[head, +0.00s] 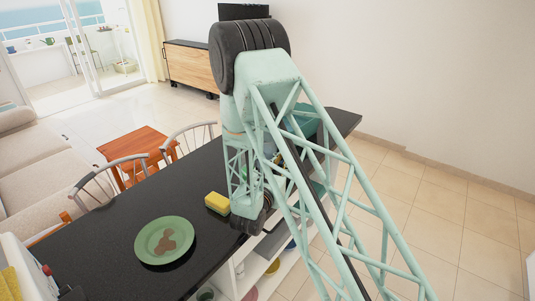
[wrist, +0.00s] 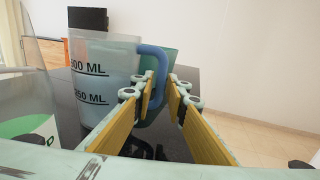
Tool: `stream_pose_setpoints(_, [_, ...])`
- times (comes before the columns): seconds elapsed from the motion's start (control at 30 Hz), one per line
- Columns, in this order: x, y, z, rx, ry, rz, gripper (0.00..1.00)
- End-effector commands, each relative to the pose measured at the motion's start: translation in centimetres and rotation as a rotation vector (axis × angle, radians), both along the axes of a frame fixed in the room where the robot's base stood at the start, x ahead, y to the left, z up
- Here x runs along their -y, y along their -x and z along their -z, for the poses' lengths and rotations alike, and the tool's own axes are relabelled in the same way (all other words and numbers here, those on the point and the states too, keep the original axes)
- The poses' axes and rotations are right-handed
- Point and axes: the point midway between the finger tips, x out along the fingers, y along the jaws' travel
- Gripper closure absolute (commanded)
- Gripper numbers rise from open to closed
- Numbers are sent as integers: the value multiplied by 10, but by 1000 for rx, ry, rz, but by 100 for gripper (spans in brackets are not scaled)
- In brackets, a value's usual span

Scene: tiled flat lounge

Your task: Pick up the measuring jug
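The measuring jug (wrist: 100,75) stands on the black counter in the wrist view, a clear, bluish vessel with 500 ML and 250 ML marks. Its blue handle (wrist: 160,62) is on its right side. My gripper (wrist: 158,90) is open, with yellow pads on both fingers. The handle shows in the gap between the fingertips, the left finger overlapping the jug's right edge in the picture. I cannot tell whether any finger touches it. In the head view my arm covers most of the jug and gripper.
A clear container with a green patch (wrist: 28,100) stands close on the left in the wrist view. A teal vessel (wrist: 172,62) is behind the handle. On the black counter (head: 110,215) are a yellow sponge (head: 217,203) and a green plate (head: 145,246) with brown pieces.

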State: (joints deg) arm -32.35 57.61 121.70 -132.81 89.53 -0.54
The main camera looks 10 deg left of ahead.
Motion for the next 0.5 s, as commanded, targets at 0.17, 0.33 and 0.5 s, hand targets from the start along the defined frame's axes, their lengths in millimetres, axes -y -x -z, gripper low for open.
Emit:
stream_pose_setpoints(0.17, [0,0,0,0,0,0,86])
stream_pose_setpoints(0.33, [0,0,0,0,0,0,95])
stream_pose_setpoints(0.5, [0,0,0,0,0,0,100])
